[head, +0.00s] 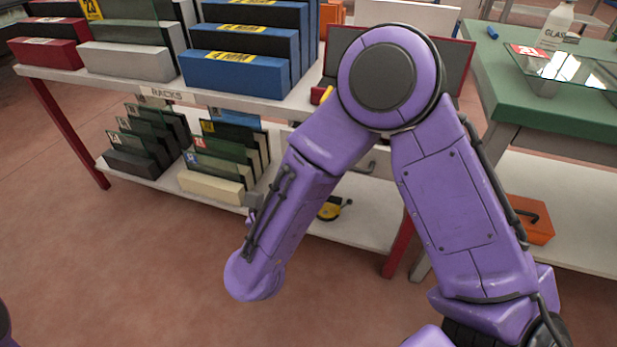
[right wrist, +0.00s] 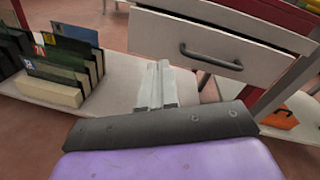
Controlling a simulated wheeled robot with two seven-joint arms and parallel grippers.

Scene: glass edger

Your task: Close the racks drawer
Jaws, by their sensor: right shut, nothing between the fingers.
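A white drawer (right wrist: 170,37) with a dark bar handle (right wrist: 210,60) fills the upper right of the right wrist view. A dark gap shows above its front, so it stands partly open. In the head view my right arm hides most of it, and part of the handle shows beside the forearm. My right gripper (right wrist: 160,68) is shut and empty, its fingertips just below the drawer front's lower edge in the picture; I cannot tell whether they touch it. My left gripper is not in view.
A RACKS label (head: 167,94) is on the bench edge, above slotted racks (head: 212,187) holding glass pieces on the lower shelf. A yellow tape measure (head: 331,209) and an orange box (head: 530,222) sit on lower shelves. A green table (head: 560,125) stands right. Floor in front is clear.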

